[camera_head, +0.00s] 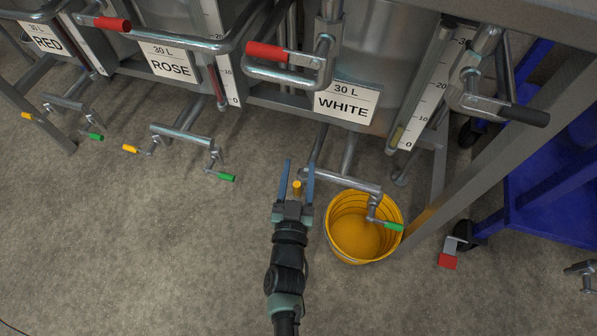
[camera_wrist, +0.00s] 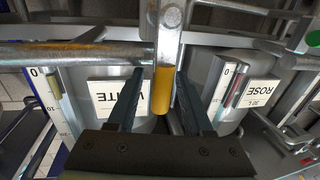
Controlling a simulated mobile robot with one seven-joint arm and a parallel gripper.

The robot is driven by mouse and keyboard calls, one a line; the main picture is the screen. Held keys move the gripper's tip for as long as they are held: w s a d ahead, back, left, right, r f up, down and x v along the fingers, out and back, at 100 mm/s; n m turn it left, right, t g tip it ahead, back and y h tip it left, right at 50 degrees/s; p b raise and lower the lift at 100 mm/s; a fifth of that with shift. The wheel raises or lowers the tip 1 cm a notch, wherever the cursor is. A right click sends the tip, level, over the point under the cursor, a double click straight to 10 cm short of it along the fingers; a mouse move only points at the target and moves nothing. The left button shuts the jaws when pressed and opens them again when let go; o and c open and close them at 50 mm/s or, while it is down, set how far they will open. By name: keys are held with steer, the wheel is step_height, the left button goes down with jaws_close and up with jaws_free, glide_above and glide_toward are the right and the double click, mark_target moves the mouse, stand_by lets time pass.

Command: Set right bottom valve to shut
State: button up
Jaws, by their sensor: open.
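A horizontal pipe (camera_head: 340,181) below the tank labelled WHITE bears a bottom valve at each end. The left one has a yellow handle (camera_head: 297,187); the right one has a green handle (camera_head: 393,227), which hangs over a yellow bucket. My gripper (camera_head: 298,168) is open at the yellow handle, one blue finger on each side. In the wrist view, where the labels are upside down, the yellow handle (camera_wrist: 162,90) lies between the open fingers, with gaps visible on both sides. The green handle of the WHITE pipe cannot be made out in the wrist view.
The yellow bucket (camera_head: 335,237) stands right of my gripper. A sloping metal leg (camera_head: 500,150) and a blue cart (camera_head: 550,200) are further right. The ROSE pipe (camera_head: 183,137) is at left. Red-handled (camera_head: 267,52) and black-handled (camera_head: 525,115) levers sit above. Floor at lower left is clear.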

jaws_close()
stand_by(1.4)
